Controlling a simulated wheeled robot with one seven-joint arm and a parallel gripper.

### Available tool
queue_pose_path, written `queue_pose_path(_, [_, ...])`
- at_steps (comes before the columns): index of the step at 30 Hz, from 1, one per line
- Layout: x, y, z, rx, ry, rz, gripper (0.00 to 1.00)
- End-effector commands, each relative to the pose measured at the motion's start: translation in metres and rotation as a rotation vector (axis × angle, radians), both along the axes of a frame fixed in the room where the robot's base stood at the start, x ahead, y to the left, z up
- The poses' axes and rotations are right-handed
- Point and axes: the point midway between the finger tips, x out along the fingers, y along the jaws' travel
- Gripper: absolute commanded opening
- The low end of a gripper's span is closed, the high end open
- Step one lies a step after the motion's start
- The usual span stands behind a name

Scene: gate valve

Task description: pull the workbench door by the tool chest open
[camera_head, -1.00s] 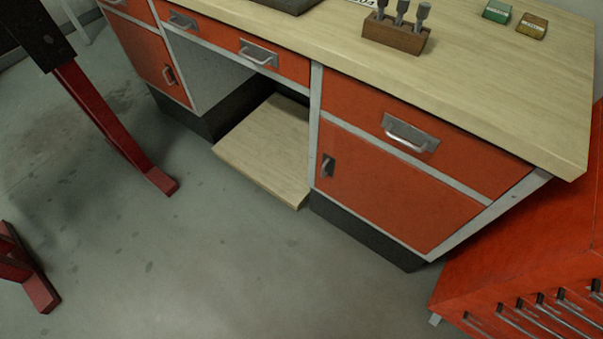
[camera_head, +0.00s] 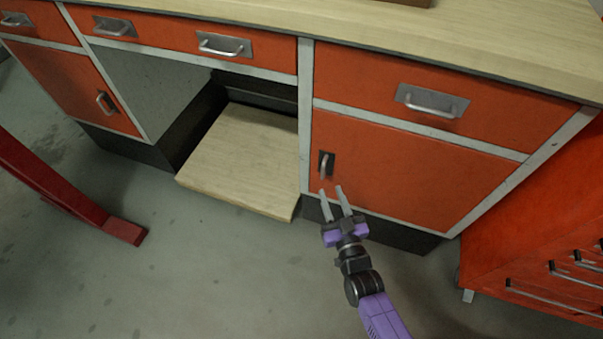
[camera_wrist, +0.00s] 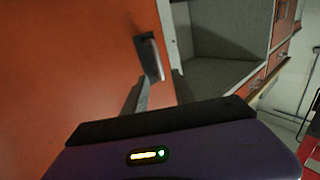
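The workbench door (camera_head: 400,172) by the tool chest is a red-orange panel under a drawer at the right end of the bench, and it looks closed. Its small metal handle (camera_head: 325,165) is near the door's upper left edge. My gripper (camera_head: 334,190) is open, its two fingers apart and pointing at the handle from just below and in front. In the wrist view the handle (camera_wrist: 152,57) stands just beyond the fingertips, on the red door (camera_wrist: 70,60). I cannot tell whether a finger touches it; nothing shows between the fingers.
The red tool chest (camera_head: 535,240) stands close on the right. A wooden board (camera_head: 240,160) juts out low from the bench's open bay, left of the door. A red stand leg (camera_head: 70,195) is at the left. The floor in front is clear.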

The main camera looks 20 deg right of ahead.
Motion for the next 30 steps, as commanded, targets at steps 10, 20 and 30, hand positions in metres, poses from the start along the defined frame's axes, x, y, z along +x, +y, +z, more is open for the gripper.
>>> queue_pose_path(10, [0.048, -0.002, 0.003, -0.006, -0.011, -0.001, 0.32])
queue_pose_path(20, [0.076, -0.003, 0.003, -0.005, -0.007, -0.001, 0.32])
queue_pose_path(30, [0.077, -0.003, 0.003, -0.006, -0.008, -0.001, 0.17])
